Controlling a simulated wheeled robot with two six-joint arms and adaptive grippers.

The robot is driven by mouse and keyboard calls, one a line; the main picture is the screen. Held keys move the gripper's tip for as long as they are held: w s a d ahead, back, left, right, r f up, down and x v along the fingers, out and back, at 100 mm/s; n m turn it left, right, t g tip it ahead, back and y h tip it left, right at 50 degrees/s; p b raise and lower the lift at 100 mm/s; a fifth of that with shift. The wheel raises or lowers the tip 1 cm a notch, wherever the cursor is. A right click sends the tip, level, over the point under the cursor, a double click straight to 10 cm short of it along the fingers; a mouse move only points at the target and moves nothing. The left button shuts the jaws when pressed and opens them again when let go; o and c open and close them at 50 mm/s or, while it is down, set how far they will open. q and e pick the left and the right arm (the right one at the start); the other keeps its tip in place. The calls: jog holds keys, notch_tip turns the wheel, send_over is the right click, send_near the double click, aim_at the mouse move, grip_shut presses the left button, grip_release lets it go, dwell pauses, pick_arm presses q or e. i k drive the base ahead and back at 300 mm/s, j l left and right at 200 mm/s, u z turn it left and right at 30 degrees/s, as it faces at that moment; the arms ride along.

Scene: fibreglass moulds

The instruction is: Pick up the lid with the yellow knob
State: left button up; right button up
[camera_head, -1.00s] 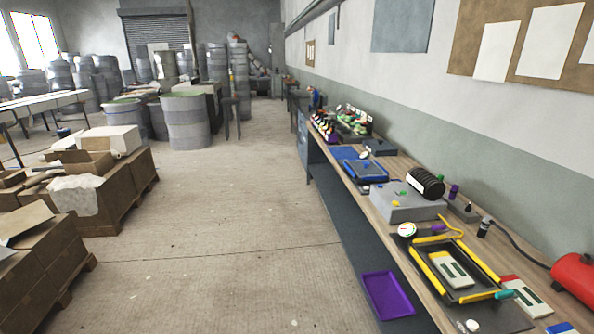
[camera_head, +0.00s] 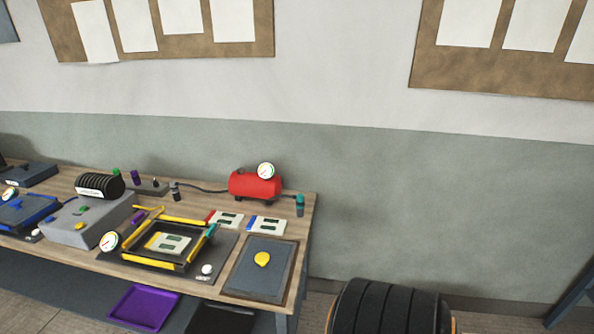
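The lid (camera_head: 258,283) is a flat dark grey rectangular plate lying at the right end of the wooden workbench. A yellow knob (camera_head: 262,259) sits near its middle. Nothing covers the lid. Neither of my grippers shows in the head view.
Left of the lid is a mould with a yellow-edged frame (camera_head: 165,220); a small white knob (camera_head: 207,269) lies between. A red tank with a gauge (camera_head: 256,185) stands behind. A purple tray (camera_head: 143,308) is below the bench. A large black ribbed object (camera_head: 390,310) is at the lower right.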

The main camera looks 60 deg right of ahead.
aim_at(261, 271)
jog(key=z, duration=1.65)
